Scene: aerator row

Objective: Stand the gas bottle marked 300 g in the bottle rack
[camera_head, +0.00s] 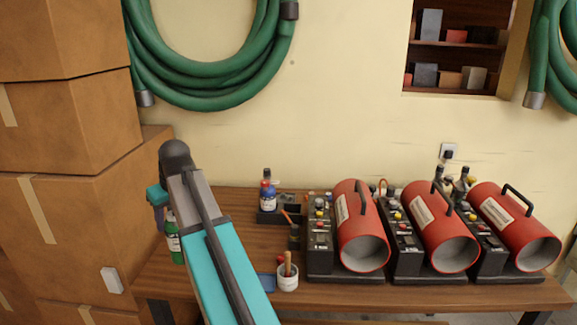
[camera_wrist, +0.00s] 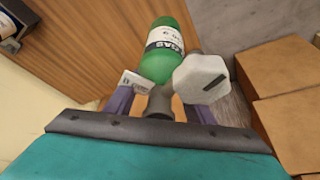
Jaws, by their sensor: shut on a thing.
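A green gas bottle (camera_wrist: 160,62) with a white label hangs in my gripper (camera_wrist: 160,101), which is shut on its grey neck. Part of the label reads "GAS"; I cannot read the weight for certain. In the head view the green bottle (camera_head: 174,244) shows just left of my arm, below my gripper (camera_head: 157,197), near the table's left end, and my arm hides part of it. A low dark rack (camera_head: 268,217) stands at the back of the table, holding a blue bottle with a red cap and a dark-topped bottle.
Red heaters (camera_head: 360,225) with black control boxes fill the table's right side. A white pot (camera_head: 288,283) with a brush stands near the front edge, beside a blue item (camera_head: 265,281). Stacked cartons (camera_head: 75,200) rise close on the left.

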